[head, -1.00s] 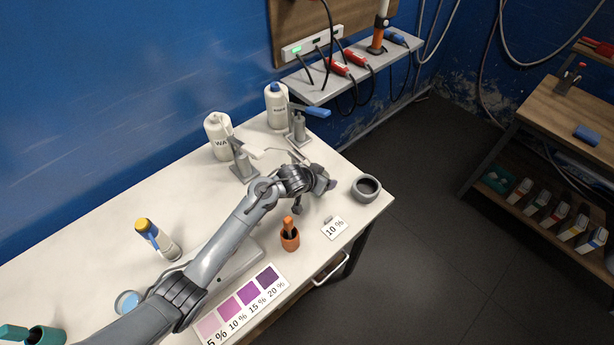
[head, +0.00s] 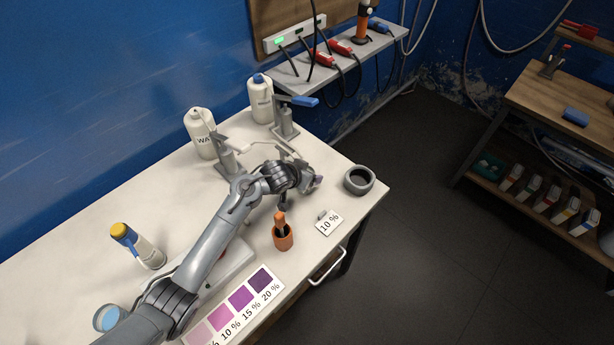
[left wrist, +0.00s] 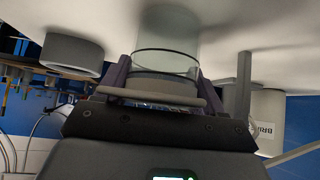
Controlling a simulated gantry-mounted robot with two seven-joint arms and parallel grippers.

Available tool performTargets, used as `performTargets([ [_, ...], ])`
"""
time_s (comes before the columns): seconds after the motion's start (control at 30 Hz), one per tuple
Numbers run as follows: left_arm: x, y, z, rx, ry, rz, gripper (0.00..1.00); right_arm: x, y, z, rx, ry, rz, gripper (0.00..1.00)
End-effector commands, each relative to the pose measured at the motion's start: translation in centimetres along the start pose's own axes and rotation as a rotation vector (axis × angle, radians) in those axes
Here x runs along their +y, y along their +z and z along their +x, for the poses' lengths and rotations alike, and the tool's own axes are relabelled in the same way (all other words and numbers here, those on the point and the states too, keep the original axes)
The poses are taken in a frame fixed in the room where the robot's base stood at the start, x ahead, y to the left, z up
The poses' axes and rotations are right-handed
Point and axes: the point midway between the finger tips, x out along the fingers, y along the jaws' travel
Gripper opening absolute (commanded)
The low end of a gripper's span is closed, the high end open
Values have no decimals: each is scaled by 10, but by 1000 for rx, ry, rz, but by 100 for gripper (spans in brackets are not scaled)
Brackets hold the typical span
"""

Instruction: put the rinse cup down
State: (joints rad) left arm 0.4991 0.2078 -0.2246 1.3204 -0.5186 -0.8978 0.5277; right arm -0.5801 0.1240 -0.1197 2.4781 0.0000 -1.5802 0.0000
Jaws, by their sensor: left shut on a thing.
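My left gripper (head: 315,181) is low over the right end of the white table, left of the grey round pot (head: 359,180). In the left wrist view, where the table appears at the top, the left gripper's purple fingers (left wrist: 160,82) are shut on a clear glass cup, the rinse cup (left wrist: 165,62). I cannot tell if the cup touches the table. In the head view the cup is hidden behind the gripper and wrist. My right gripper is not in view.
A colour chart (head: 240,300) lies at the table's front edge.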

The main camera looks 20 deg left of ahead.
Motion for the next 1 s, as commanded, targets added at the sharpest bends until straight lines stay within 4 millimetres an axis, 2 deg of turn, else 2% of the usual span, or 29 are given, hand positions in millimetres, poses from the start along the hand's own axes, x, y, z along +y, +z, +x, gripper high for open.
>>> performTargets([
  [0.27,0,1,1,1,0,0,26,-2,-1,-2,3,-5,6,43],
  [0.3,0,2,2,0,0,0,70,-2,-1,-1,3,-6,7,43],
  [0.47,0,2,2,-1,0,0,94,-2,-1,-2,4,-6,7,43],
  [0.83,0,-1,-1,1,0,0,94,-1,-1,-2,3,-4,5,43],
  [1.0,0,-2,-19,1,1,-1,94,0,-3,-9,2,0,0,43],
])
